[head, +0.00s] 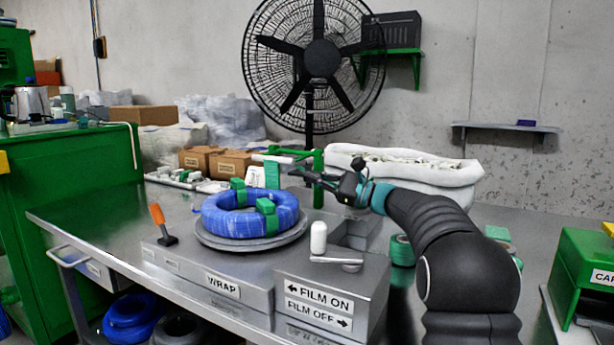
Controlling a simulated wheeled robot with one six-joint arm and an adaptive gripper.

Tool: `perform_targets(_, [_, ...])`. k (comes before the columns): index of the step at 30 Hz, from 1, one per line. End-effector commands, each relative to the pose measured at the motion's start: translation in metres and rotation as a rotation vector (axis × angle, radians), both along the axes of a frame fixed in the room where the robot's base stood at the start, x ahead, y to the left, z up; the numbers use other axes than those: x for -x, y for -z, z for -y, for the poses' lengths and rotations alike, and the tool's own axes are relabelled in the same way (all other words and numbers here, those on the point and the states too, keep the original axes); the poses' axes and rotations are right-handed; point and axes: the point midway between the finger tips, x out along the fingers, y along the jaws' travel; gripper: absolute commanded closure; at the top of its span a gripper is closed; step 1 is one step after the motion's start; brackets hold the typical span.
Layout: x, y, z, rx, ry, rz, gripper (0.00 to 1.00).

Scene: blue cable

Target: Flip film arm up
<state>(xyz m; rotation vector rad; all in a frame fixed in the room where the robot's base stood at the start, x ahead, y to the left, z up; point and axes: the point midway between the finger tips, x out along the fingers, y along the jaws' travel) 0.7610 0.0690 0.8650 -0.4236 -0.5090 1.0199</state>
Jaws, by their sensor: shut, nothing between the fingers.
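A green bracket-like arm (318,165), which looks like the film arm, stands behind the coil, with a bar reaching left from its top. My gripper (300,173) is shut and empty, its fingers pointing left and overlapping the green post in the picture. I cannot tell whether they touch it. A blue cable coil (222,222) with green ties lies flat on a round grey turntable (250,243). A crank with a white knob (318,237) sits on the grey box with the FILM ON and FILM OFF label (318,305), in front of my arm.
Cardboard boxes (232,163) and a white sack (405,165) are behind. Green rolls (402,250) sit beside my arm. A green box (585,270) is at the right edge.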

Motion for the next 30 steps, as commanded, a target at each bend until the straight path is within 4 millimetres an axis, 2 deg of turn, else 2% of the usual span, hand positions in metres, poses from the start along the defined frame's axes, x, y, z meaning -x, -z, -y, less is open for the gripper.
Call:
perform_targets(6, [-0.016, -0.008, -0.037, 0.0, -0.005, 0.0, 1.0])
perform_targets(12, [-0.028, -0.014, -0.062, 0.0, -0.004, 0.001, 1.0])
perform_targets(18, [-0.033, -0.016, -0.073, 0.0, -0.004, 0.0, 1.0])
perform_targets(30, [-0.034, -0.017, -0.075, -0.002, -0.004, -0.003, 1.0])
